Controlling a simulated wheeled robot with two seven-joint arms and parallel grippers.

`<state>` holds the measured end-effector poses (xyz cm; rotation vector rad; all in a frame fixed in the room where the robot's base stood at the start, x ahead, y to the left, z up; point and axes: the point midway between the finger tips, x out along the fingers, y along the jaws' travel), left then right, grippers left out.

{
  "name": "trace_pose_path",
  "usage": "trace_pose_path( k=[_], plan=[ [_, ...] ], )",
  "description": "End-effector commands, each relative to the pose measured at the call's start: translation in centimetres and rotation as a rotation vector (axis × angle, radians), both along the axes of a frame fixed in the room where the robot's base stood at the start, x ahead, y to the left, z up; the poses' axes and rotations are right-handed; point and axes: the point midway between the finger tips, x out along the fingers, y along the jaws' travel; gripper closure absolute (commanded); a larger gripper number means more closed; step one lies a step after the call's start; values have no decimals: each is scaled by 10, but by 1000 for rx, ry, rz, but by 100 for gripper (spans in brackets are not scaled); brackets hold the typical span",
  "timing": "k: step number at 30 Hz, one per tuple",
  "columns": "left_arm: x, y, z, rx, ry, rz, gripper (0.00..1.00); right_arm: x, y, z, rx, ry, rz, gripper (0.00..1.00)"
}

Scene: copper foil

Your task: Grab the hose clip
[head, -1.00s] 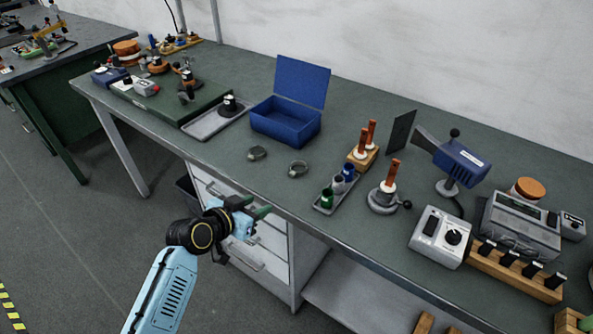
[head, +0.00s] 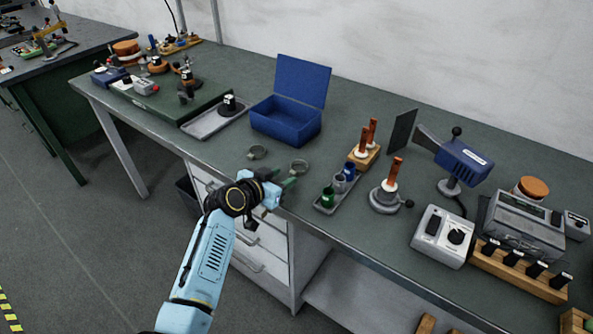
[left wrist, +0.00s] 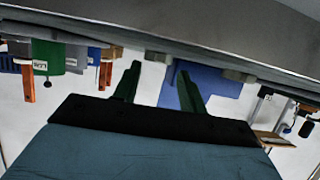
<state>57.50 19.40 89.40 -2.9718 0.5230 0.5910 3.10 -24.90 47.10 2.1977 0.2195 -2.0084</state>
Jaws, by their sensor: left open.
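Two small grey ring-shaped hose clips lie on the bench: the left clip (head: 257,152) and the right clip (head: 299,167). I cannot tell which one the task means. My left gripper (head: 284,181) is open and empty at the bench's front edge, just in front of the right clip. In the left wrist view the picture is upside down. There the left gripper's green fingers (left wrist: 157,80) stand apart, with the right clip (left wrist: 157,56) showing between and beyond their tips. The left clip (left wrist: 238,75) is off to the side. My right gripper is not in view.
An open blue box (head: 285,122) stands behind the clips. A small tray (head: 325,207) with green, grey and blue cups is close on the right. A grey stand (head: 384,200) with a copper-coloured piece is farther right. Bare bench lies around the clips.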

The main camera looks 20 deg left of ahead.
Motion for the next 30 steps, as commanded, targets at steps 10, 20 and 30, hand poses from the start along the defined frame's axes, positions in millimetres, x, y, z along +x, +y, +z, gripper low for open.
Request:
trace_pose_path(
  k=[10,20,30],
  plan=[
    [26,-10,-11,0,0,0,58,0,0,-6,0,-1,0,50],
    [26,-10,-11,1,0,0,76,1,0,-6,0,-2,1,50],
    [25,-10,-11,1,0,1,100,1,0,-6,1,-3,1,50]
  ],
)
